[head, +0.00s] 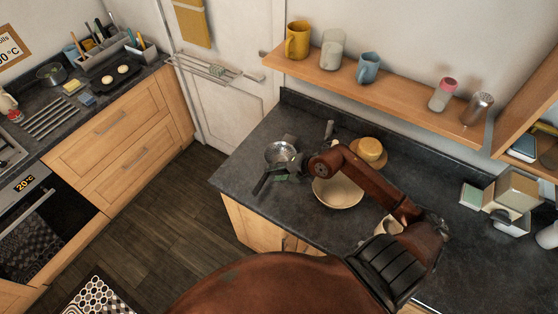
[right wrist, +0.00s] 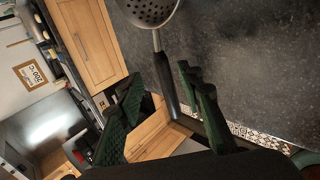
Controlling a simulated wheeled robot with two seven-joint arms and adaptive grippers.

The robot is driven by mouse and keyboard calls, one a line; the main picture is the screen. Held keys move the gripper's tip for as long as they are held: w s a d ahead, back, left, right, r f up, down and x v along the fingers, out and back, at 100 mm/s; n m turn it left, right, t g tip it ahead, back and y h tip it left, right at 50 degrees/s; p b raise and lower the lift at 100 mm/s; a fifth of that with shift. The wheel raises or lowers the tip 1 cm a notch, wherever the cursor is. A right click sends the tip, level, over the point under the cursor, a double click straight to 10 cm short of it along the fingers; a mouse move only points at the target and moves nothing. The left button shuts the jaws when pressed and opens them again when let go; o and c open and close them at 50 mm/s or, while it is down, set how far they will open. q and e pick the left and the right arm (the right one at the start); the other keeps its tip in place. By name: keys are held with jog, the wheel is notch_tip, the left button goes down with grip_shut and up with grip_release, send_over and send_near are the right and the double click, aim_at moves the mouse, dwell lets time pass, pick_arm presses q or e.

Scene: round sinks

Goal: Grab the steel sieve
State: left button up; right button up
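The steel sieve (head: 281,152) lies near the left end of the dark counter, its perforated bowl pointing away from my gripper. In the right wrist view its bowl (right wrist: 148,9) is cut off by the top edge, and its black handle (right wrist: 167,84) runs down between the fingers. My right gripper (head: 283,176) is over the handle. In the right wrist view the gripper (right wrist: 161,80) is open, with gaps between the handle and both fingers. I cannot tell how far above the counter the fingers are. My left gripper is not in view.
A cream bowl (head: 338,192) stands right of the sieve, partly behind my right arm. A yellow-orange round item (head: 370,150) is behind it. A shelf (head: 345,84) with mugs and shakers hangs above. The counter's left front edge is close to the sieve handle.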

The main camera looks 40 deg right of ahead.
aim_at(266, 177)
jog(key=x, duration=0.4)
jog(key=p+x, duration=0.1)
jog(key=x, duration=0.1)
jog(key=shift+s+a+f, duration=0.15)
jog(key=shift+s+a, duration=0.1)
jog(key=shift+a, duration=0.15)
grip_shut()
